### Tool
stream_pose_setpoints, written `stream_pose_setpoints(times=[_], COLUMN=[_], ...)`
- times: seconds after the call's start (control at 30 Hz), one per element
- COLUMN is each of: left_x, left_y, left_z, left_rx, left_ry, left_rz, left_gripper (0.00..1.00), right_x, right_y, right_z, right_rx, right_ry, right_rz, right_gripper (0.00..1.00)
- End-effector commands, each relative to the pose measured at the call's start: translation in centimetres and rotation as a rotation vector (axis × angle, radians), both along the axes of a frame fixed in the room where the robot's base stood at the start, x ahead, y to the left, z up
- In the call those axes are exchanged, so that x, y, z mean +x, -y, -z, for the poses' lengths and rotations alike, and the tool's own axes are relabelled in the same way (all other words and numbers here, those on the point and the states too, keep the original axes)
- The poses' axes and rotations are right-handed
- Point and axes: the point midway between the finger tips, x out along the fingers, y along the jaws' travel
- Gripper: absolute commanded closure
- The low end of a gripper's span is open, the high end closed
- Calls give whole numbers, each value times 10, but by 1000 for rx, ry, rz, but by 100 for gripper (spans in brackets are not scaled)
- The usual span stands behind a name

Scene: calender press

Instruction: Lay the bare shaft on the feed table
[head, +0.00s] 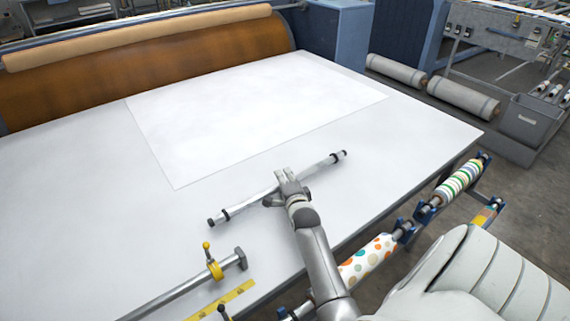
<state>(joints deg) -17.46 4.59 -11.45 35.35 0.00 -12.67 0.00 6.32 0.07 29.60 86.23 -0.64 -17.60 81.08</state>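The bare shaft (240,207), a slim metal bar with dark ends, is at the near part of the feed table (60,225), slanting from lower left to upper right. It appears to be on or just above the white top; any small gap cannot be made out. My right gripper (287,178) reaches in from below and is at the shaft's middle, covering part of it. Whether its fingers are closed around the shaft cannot be told. My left gripper is not in view.
A large white sheet (250,110) lies beyond the shaft. A metal bar (165,300) with a yellow clamp (215,270) lies at the near left. Patterned rolls, one dotted (368,260) and one striped (460,183), sit along the table's near right edge. The far left of the table is clear.

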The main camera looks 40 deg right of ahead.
Motion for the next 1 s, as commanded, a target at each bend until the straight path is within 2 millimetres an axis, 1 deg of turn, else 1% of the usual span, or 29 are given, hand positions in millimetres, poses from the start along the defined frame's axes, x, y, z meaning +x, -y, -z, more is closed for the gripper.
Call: stream_pose_setpoints(times=[0.3, 0.43, 0.57, 0.8, 1.0], left_x=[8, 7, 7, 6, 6], left_y=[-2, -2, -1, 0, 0], left_z=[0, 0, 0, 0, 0], left_rx=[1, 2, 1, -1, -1], left_ry=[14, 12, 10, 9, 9], left_rz=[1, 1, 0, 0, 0], left_gripper=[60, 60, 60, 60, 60], right_x=[-1, -5, -17, -44, -59], right_y=[-1, -3, -9, -24, -33], right_z=[3, 2, -2, -13, -19], right_rx=[2, 3, 3, 1, 0], right_ry=[-6, -7, -5, -1, 0], right_rz=[-1, 0, 0, 1, 0], right_gripper=[55, 55, 55, 55, 55])
